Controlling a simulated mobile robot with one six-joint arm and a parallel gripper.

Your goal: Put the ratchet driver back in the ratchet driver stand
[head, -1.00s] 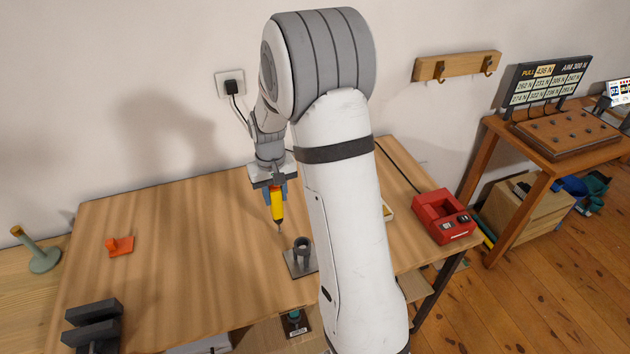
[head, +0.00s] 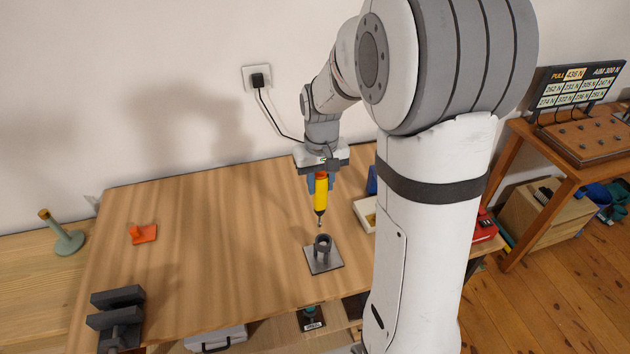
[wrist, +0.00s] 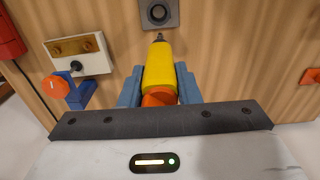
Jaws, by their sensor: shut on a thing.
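The ratchet driver (head: 321,193) has a yellow handle with an orange-red end and a dark tip pointing down. My gripper (head: 319,184) is shut on its handle and holds it upright above the table. In the wrist view the yellow handle (wrist: 159,70) sits between the blue fingers. The ratchet driver stand (head: 323,255) is a grey square plate with a short dark tube, standing near the table's front edge. The driver's tip is above the tube and a little behind it in the head view, apart from it. The stand also shows in the wrist view (wrist: 158,14), beyond the tip.
An orange piece (head: 143,233) and a dark grey vise-like block (head: 117,318) are on the table's left. A cream box (head: 365,213) and a blue part (head: 372,180) are to the right, partly behind my arm. The wooden table (head: 220,240) is clear left of the stand.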

